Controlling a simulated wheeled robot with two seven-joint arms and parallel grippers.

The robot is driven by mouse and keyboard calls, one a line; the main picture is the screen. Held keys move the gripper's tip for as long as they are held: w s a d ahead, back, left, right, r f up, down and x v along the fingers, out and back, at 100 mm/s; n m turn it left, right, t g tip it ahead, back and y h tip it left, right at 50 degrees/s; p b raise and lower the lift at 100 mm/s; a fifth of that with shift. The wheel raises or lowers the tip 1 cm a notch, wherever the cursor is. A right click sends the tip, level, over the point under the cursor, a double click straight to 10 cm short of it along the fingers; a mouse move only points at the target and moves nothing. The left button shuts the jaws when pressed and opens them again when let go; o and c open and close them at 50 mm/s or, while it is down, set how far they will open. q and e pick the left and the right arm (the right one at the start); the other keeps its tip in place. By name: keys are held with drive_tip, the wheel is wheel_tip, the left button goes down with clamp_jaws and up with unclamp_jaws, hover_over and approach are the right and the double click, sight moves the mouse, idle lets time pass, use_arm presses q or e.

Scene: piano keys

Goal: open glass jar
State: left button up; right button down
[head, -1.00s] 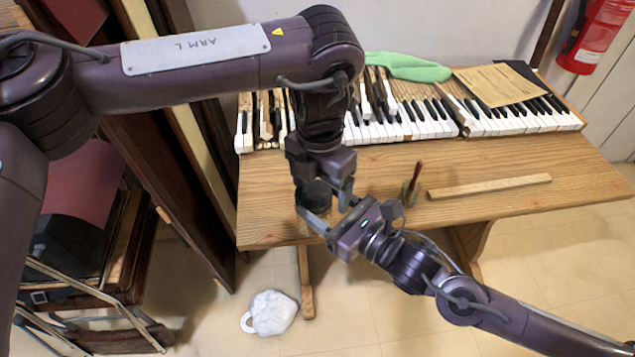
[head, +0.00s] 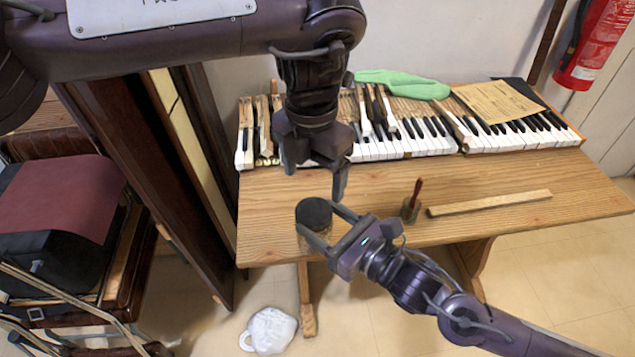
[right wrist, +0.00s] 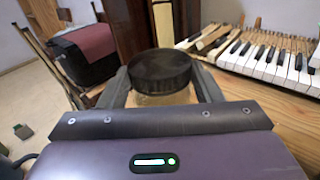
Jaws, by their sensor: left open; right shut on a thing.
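The glass jar (right wrist: 160,98) stands near the left front edge of the wooden table, with its dark round lid (head: 313,213) on top. The lid also shows in the right wrist view (right wrist: 160,68). My right gripper (head: 318,228) is shut on the jar, its fingers on either side below the lid. In the head view the jar's glass is mostly hidden behind the lid and the fingers. My left gripper (head: 314,184) is open and empty above and behind the lid, fingers pointing down, apart from it.
A small pot with a red-handled tool (head: 411,205) and a wooden strip (head: 490,203) are to the right. A white bag (head: 270,331) is on the floor.

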sight(314, 211)
use_arm(q)
drive_tip(key=shift+f, duration=3.95)
drive_tip(key=c, duration=1)
drive_tip(key=n, duration=0.3)
drive_tip(key=shift+s+d, duration=0.1)
drive_tip(key=o, duration=1.1)
